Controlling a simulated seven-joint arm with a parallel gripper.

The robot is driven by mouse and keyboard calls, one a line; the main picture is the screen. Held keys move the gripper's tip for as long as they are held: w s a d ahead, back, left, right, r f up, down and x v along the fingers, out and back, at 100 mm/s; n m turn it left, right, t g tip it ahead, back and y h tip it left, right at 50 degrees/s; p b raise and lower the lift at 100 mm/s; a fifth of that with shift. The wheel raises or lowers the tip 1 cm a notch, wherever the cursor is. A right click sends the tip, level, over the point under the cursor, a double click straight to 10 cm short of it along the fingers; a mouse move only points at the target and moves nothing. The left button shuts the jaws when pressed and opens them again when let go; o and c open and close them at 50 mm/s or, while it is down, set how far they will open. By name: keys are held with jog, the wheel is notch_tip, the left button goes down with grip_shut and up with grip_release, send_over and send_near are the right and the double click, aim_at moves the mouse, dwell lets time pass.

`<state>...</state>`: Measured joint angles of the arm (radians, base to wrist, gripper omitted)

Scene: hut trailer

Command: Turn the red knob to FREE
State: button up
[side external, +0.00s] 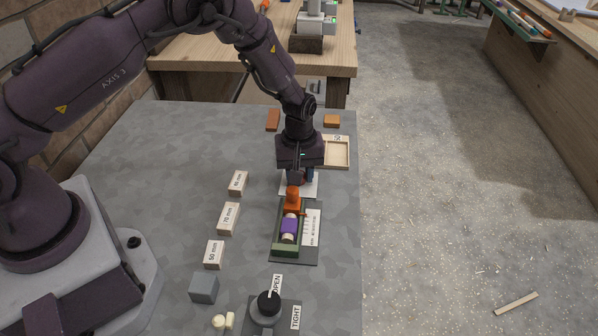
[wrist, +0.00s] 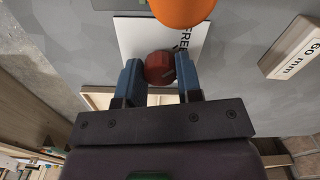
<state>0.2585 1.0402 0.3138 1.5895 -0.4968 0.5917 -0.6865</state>
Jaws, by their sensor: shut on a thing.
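The red knob (wrist: 159,68) stands on a white plate (wrist: 130,40) in the wrist view. The word FREE is printed on the plate to the right of the knob, partly covered by a finger. My gripper (wrist: 160,76) has its two blue fingers on either side of the knob and is shut on it. In the side external view my gripper (side external: 301,179) points down over the white plate (side external: 286,188) and largely hides the knob. I cannot read the knob's pointer direction.
A green fixture (side external: 305,250) with an orange part (side external: 293,197) and a purple-banded cylinder (side external: 290,227) sits close in front. Blocks marked in mm (side external: 228,218) stand to the left. A wooden tray (side external: 345,153) lies behind. A black knob (side external: 268,303) is at the front.

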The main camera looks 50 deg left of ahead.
jog(key=shift+n, duration=0.3)
jog(key=o, duration=0.9)
jog(key=shift+o, duration=0.2)
notch_tip(320, 180, up, 13)
